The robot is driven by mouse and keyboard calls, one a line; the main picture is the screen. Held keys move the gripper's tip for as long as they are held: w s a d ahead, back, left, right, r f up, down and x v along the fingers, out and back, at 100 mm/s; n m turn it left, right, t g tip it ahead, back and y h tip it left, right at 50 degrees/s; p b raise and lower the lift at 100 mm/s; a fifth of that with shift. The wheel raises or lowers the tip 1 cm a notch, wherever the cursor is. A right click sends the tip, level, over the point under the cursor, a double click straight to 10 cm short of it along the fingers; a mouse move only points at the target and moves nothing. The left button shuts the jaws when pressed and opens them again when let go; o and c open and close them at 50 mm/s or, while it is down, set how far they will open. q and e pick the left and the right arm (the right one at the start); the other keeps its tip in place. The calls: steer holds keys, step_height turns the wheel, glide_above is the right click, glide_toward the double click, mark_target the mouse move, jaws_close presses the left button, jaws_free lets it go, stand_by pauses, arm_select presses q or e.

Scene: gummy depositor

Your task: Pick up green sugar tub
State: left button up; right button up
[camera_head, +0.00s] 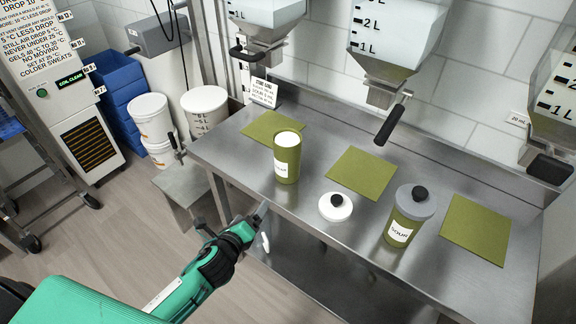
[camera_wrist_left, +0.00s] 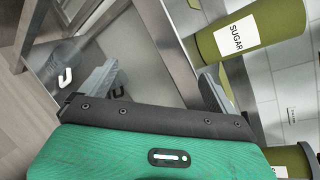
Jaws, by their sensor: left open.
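The green sugar tub (camera_head: 287,160) stands upright and uncovered on the steel table, with white contents showing at its top. In the left wrist view the tub (camera_wrist_left: 262,25) is at the upper right, its SUGAR label facing the camera. My left gripper (camera_head: 264,226) is at the table's front edge, in front of the tub and apart from it. In the left wrist view the gripper (camera_wrist_left: 158,85) has its fingers wide apart with nothing between them. My right gripper is in neither view.
A white lid with a black knob (camera_head: 335,206) lies right of the tub. A green tub labelled SOUR (camera_head: 400,232), with a grey lid (camera_head: 416,203), stands further right. Green mats (camera_head: 361,174) lie on the table (camera_head: 235,160). Hoppers (camera_head: 390,35) with handles hang above.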

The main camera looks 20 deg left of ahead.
mark_target(280, 169)
arm_select(q)
steer(key=w+d+r+m+t+h, duration=0.3)
steer(key=d+r+m+h, duration=0.1)
steer(key=r+m, duration=0.6)
steer(key=shift+m, duration=0.7)
steer(key=x, duration=0.2)
steer(key=f+p+x, duration=0.1)
steer(key=x, duration=0.4)
steer(key=shift+w+a+f, duration=0.15)
steer(key=shift+w+f, duration=0.05)
steer(key=shift+f, duration=0.1)
steer(key=p+x, duration=0.2)
steer(key=x, duration=0.2)
steer(key=shift+w+a+f, duration=0.1)
steer(key=shift+w+f, duration=0.1)
steer(key=shift+w, duration=0.05)
steer(key=shift+w+f, duration=0.1)
steer(key=shift+w, duration=0.4)
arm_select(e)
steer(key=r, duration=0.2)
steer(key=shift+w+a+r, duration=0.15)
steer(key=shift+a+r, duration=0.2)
arm_select(q)
steer(key=shift+c, duration=0.4)
steer(key=c, duration=1.4)
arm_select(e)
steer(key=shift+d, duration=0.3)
arm_select(q)
steer(key=shift+o, duration=0.2)
